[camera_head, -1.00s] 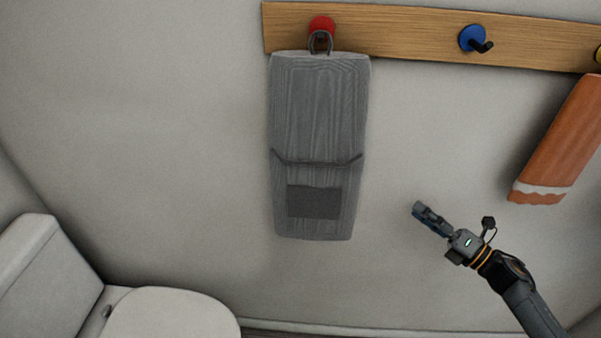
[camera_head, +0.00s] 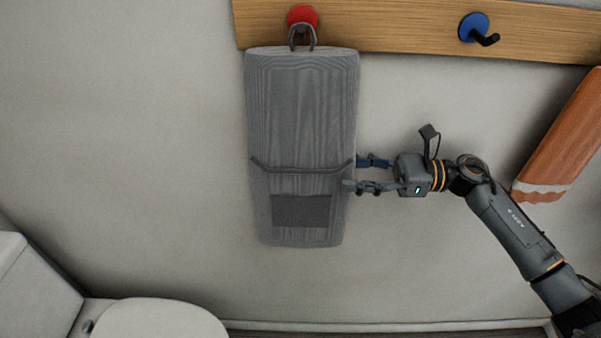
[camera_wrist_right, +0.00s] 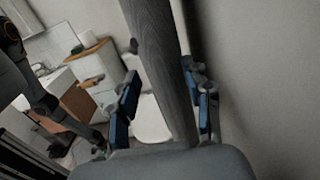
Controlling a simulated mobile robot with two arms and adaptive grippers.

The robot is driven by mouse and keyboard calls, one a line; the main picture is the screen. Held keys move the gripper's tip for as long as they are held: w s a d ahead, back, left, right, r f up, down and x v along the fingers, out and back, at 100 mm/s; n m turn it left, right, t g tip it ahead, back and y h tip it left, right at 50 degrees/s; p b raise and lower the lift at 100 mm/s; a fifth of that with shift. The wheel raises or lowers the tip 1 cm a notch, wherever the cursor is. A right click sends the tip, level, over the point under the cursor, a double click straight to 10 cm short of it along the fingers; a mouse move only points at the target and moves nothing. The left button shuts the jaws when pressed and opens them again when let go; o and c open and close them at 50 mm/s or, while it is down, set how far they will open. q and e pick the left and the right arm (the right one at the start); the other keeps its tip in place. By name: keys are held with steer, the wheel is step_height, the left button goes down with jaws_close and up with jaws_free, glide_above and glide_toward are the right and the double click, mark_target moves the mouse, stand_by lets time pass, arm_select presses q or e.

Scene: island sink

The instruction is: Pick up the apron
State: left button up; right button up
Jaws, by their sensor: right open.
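The grey apron (camera_head: 300,120) hangs by its loop from the red hook (camera_head: 302,17) on the wooden rail. My right gripper (camera_head: 358,173) is open at the apron's right edge, about level with its pocket seam. In the right wrist view, the apron (camera_wrist_right: 160,65) runs as a grey strip between the two blue-padded fingers of the right gripper (camera_wrist_right: 160,95). The fingers stand on either side of its edge, with a gap at the left finger; whether the right finger touches it I cannot tell.
The wooden rail (camera_head: 400,28) also carries a blue hook (camera_head: 474,27). An orange towel-like cloth (camera_head: 562,145) hangs at the right. A white toilet (camera_head: 160,318) stands at the lower left. The wall below the apron is clear.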

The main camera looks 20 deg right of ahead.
mark_target(315, 172)
steer(key=shift+x, duration=1.05)
steer(key=shift+w+a+r+p, duration=0.1)
steer(key=shift+w+a+p, duration=0.15)
steer(key=shift+a+p, duration=0.35)
steer(key=p+x, duration=0.2)
steer(key=x, duration=0.1)
steer(key=shift+w+a, duration=0.25)
steer(key=shift+w+a+f, duration=0.1)
steer(key=shift+a+f, duration=0.15)
steer(key=shift+a, duration=0.1)
steer(key=shift+d, duration=0.1)
jaws_close()
